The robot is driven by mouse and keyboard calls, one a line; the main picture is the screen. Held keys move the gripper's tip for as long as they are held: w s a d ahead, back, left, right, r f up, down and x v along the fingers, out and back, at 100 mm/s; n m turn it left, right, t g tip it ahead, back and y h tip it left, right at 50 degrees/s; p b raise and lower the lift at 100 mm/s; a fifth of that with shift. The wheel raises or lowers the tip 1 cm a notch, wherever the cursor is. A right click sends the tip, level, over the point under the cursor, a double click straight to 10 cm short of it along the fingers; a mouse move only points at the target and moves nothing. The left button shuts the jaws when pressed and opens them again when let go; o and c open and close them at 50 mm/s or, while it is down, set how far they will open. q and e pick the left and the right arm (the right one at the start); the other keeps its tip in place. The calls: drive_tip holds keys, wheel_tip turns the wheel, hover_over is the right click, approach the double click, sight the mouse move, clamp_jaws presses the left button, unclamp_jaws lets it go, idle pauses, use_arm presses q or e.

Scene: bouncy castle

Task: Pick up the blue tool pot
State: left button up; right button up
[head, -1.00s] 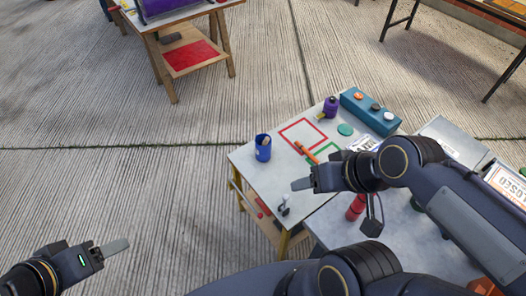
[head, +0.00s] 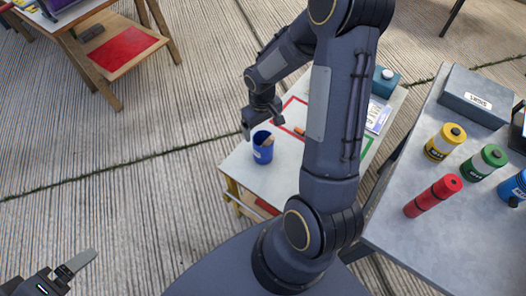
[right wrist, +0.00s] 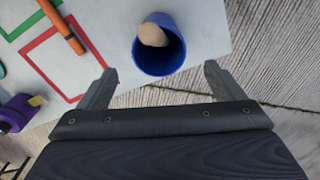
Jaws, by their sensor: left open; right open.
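The blue tool pot (head: 263,152) stands upright near the left corner of the small white-topped table (head: 238,164). A tan, rounded tool end sticks out of it. In the right wrist view the pot (right wrist: 150,58) lies ahead of my right gripper (right wrist: 158,82), roughly between its two spread fingers, and the fingers do not visibly touch it. In the head view my right gripper (head: 258,120) hangs just above and behind the pot. It is open and empty. My left gripper (head: 78,262) is at the lower left, away from the table, open and empty.
An orange-handled tool (right wrist: 62,27) lies by red and green outlined squares, with a purple container (right wrist: 18,112) nearby. A grey table (head: 412,235) at right holds a red cylinder (head: 432,196), yellow (head: 445,142) and green (head: 483,162) cans and a grey box (head: 476,97).

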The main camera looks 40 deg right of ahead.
sight(263, 138)
drive_tip(key=f, duration=0.6)
drive_tip(key=shift+s+f, duration=0.1)
drive_tip(key=shift+s, duration=0.1)
drive_tip(key=shift+c, duration=0.3)
drive_tip(key=c, duration=1.4)
drive_tip(key=shift+c, duration=0.6)
